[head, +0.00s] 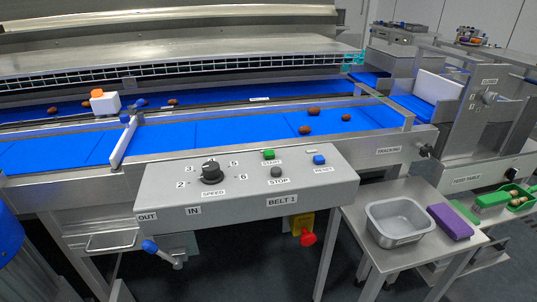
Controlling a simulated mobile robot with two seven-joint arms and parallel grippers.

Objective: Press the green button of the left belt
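The green button (269,154), labelled START, sits on the grey control panel (330,187) marked BELT 1. Below and right of it is a dark STOP button (276,171), and further right a blue RESET button (319,159). A black SPEED knob (211,170) is to its left. The panel is at the front of the blue belt (215,132), which carries a few brown dates (305,130). Nothing covers the green button. Neither of my grippers is in view.
The space before the panel is clear.

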